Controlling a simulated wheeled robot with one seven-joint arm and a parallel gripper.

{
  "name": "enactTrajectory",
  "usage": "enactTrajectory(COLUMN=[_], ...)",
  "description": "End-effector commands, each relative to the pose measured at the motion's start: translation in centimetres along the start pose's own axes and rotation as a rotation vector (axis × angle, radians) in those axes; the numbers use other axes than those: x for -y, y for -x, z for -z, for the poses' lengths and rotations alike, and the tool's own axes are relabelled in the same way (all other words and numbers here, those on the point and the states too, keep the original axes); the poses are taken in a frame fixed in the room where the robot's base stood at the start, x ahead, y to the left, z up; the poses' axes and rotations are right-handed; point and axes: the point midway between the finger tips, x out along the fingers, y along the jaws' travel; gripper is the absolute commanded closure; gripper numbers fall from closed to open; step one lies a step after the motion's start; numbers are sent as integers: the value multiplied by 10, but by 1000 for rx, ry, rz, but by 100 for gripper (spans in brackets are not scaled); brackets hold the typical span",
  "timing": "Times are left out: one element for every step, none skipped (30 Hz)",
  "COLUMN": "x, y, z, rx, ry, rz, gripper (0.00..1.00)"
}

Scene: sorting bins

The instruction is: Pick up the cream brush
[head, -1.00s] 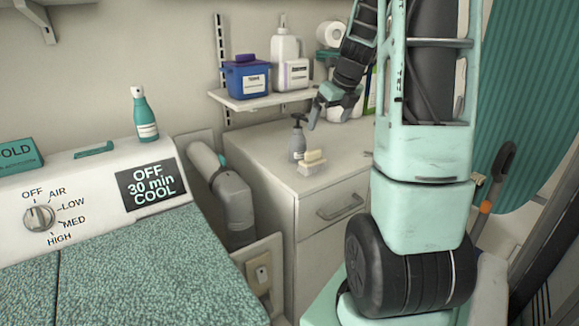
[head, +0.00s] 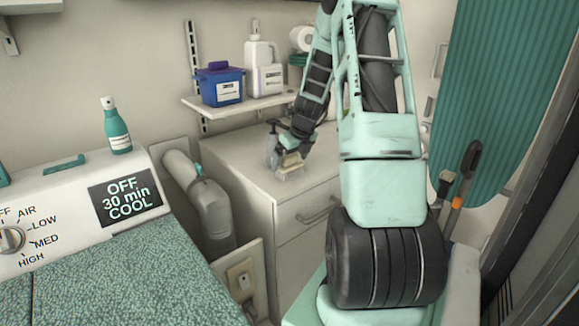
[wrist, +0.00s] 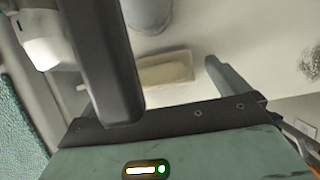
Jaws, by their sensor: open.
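The cream brush (head: 290,166) lies on the top of the white cabinet, near its front edge, with its pale bristles down. My gripper (head: 284,146) is open and hangs low, just above and behind the brush in the head view. In the wrist view the brush (wrist: 165,70) shows in the gap between the two fingers of my gripper (wrist: 158,62), closer to the left finger. I cannot tell whether a finger touches it.
A grey pump bottle (head: 272,152) stands close beside the brush, partly behind my gripper. A shelf (head: 240,104) with a blue tub (head: 219,88) and a white jug (head: 262,55) hangs above. The cabinet top (head: 235,150) is clear at the left.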

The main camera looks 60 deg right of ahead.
Motion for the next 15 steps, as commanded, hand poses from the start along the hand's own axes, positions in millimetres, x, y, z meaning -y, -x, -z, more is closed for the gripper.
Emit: enactTrajectory(x=[0, 0, 0, 0, 0, 0, 0, 0, 0, 0, 0, 0, 0, 0, 0], y=[-6, -10, -15, -18, -20, -22, -23, -24, -25, -25, -25, -25, -25, -25, -25], z=[-1, 0, 0, 0, 0, 0, 0, -1, -1, -1, -1, -1, -1, -1, -1], rx=[-2, -3, -3, -2, -2, -1, 0, 0, 0, 1, 1, 1, 1, 0, 0], ry=[-1, 0, 0, 0, -1, -1, -1, -1, 0, 0, 0, 0, 0, 0, 0], rz=[-3, -2, -2, -2, -1, -1, -1, 0, 0, 0, 0, 0, 0, 0, 0], gripper=[0, 0, 0, 0, 0, 0, 0, 0, 0, 0, 0, 0, 0, 0, 8])
